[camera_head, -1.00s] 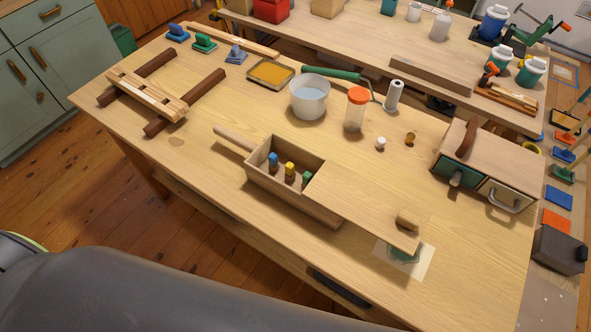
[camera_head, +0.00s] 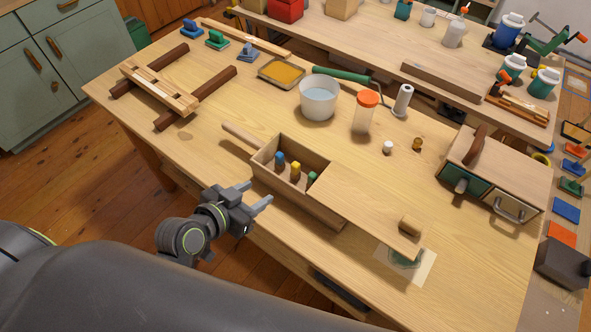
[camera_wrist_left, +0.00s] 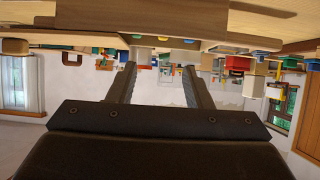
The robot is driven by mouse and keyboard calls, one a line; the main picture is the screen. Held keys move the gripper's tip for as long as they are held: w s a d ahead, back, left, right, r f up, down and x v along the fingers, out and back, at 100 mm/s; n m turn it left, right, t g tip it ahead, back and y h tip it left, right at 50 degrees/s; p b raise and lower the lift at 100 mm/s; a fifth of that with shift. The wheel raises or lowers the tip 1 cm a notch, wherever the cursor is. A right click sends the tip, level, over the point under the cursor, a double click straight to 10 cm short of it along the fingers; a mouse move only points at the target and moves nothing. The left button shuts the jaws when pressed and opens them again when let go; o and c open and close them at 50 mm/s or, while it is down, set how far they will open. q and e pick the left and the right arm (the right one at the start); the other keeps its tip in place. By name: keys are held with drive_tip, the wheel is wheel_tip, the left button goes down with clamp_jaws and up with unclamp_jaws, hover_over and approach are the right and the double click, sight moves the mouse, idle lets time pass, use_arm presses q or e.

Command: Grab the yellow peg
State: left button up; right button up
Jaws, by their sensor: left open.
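The yellow peg (camera_head: 295,170) stands in a wooden box (camera_head: 325,213) on the table, between a blue peg (camera_head: 280,160) and a green peg (camera_head: 311,179). The box's lid (camera_head: 365,203) is slid to the right, so the left end with the pegs is uncovered. My left gripper (camera_head: 257,196) is open and empty near the table's front edge, left of and in front of the box, apart from the pegs. Its two fingers (camera_wrist_left: 160,85) also show spread in the left wrist view, with nothing between them. My right gripper is out of view.
A white bucket (camera_head: 319,98), an orange-lidded jar (camera_head: 364,112) and a tray of yellow material (camera_head: 282,72) stand behind the box. A small cabinet (camera_head: 493,175) is at the right. A wooden frame (camera_head: 165,90) lies at the left. The table's front left is mostly clear.

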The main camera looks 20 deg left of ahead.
use_arm(q)
drive_tip(key=p, duration=0.2)
approach(293, 167)
drive_tip(key=x, duration=0.4)
drive_tip(key=shift+d+f, duration=0.2)
drive_tip(key=shift+d, duration=0.2)
drive_tip(key=shift+w+f+p, duration=0.15)
drive_tip(key=shift+w+p, duration=0.15)
drive_tip(key=shift+w, duration=0.1)
drive_tip(key=x, duration=0.2)
drive_tip(key=p+x, duration=0.1)
drive_tip(key=shift+w+a+f, duration=0.15)
drive_tip(key=shift+w+f, duration=0.05)
drive_tip(key=shift+w, duration=0.2)
drive_tip(key=shift+w+f, duration=0.2)
drive_tip(key=shift+w, duration=0.1)
drive_tip(key=shift+c, duration=0.2)
clamp_jaws()
